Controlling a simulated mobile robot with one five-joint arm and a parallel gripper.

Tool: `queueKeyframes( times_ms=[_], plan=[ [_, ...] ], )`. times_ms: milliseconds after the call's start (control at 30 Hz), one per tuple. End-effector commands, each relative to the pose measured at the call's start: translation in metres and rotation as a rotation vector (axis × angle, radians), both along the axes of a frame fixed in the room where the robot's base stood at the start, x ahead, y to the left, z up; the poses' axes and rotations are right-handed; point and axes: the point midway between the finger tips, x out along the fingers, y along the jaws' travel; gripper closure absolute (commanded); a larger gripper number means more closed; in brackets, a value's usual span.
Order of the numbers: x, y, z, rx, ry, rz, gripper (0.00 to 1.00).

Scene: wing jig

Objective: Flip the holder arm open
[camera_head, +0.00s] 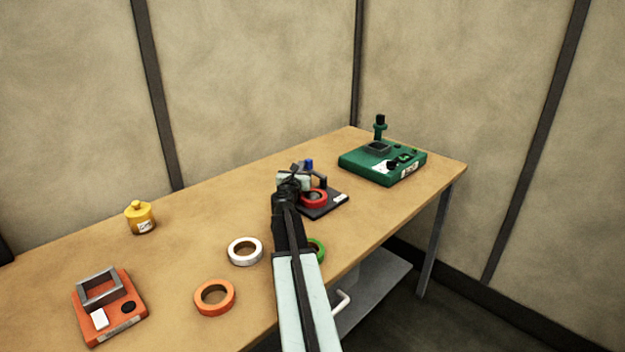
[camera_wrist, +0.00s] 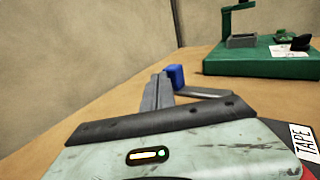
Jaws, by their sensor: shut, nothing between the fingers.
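The tape holder has a dark base (camera_head: 327,206) on the table, with a red tape roll (camera_head: 316,197) on it. Its blue knob (camera_head: 308,163) stands up behind, with the grey holder arm (camera_head: 319,178) beside it, partly hidden by my arm. In the wrist view the blue knob (camera_wrist: 176,76) is just past my fingertips, and the grey holder arm (camera_wrist: 203,92) reaches right from there. My gripper (camera_wrist: 160,88) is shut and empty, close to the left of the knob and holder arm. I cannot tell whether it touches them.
A green station (camera_head: 383,163) with a post stands at the back right. A white roll (camera_head: 245,251), an orange roll (camera_head: 214,297) and a green roll (camera_head: 317,249) lie nearer. A yellow pot (camera_head: 140,217) and an orange device (camera_head: 108,307) are at left. The table's right edge drops off.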

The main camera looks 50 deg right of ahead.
Motion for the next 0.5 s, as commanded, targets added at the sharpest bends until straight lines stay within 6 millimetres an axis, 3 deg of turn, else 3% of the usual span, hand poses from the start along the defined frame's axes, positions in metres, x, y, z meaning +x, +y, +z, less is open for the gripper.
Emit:
queueKeyframes(
  times_ms=[500],
  plan=[
    [0.019,0.005,0.001,-0.003,0.003,0.024,1.0]
  ],
)
